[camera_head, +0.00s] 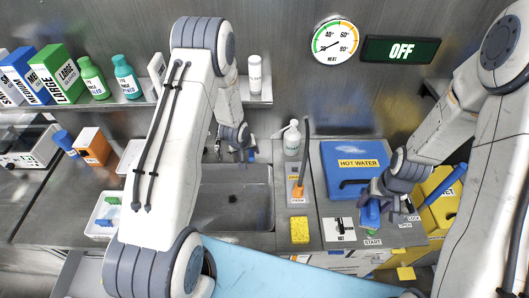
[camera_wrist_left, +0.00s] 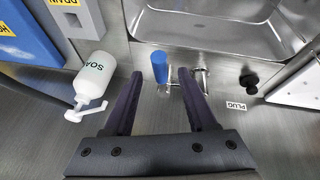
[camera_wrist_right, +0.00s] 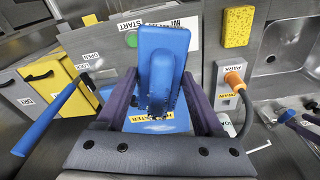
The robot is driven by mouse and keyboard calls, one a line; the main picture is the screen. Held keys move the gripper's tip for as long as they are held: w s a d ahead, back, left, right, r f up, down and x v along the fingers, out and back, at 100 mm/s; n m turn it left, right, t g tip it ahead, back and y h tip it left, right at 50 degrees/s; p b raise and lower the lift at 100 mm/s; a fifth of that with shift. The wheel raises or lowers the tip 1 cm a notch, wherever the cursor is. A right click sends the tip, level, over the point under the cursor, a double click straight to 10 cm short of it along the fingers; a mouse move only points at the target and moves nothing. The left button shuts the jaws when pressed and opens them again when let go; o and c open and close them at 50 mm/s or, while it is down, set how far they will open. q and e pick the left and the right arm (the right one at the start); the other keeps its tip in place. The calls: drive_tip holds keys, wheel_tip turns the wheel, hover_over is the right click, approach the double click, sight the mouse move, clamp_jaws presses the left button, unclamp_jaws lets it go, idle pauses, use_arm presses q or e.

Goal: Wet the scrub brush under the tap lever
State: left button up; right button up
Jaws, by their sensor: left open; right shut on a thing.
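The blue scrub brush (camera_wrist_right: 162,58) is held in my right gripper (camera_wrist_right: 160,95), which is shut on it. In the head view the brush (camera_head: 371,214) hangs in front of the blue HOT WATER box, well right of the sink. The blue tap lever (camera_wrist_left: 160,67) stands at the sink's back edge. It also shows in the head view (camera_head: 251,156). My left gripper (camera_head: 240,145) is open behind the sink. In the left wrist view the lever appears between its fingertips; I cannot tell whether they touch. The sink (camera_head: 207,205) shows no water, and my left arm hides part of it.
A soap bottle (camera_head: 291,139) stands right of the tap. The HOT WATER box (camera_head: 340,172) and a yellow cabinet (camera_head: 440,200) are farther right. The wall display (camera_head: 401,50) reads OFF.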

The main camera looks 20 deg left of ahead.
sight(250, 155)
use_arm(q)
drive_tip(key=shift+p+x, duration=0.3)
drive_tip(key=shift+x, duration=1.5)
drive_tip(key=shift+d, duration=0.1)
clamp_jaws()
drive_tip(key=shift+s, duration=0.1)
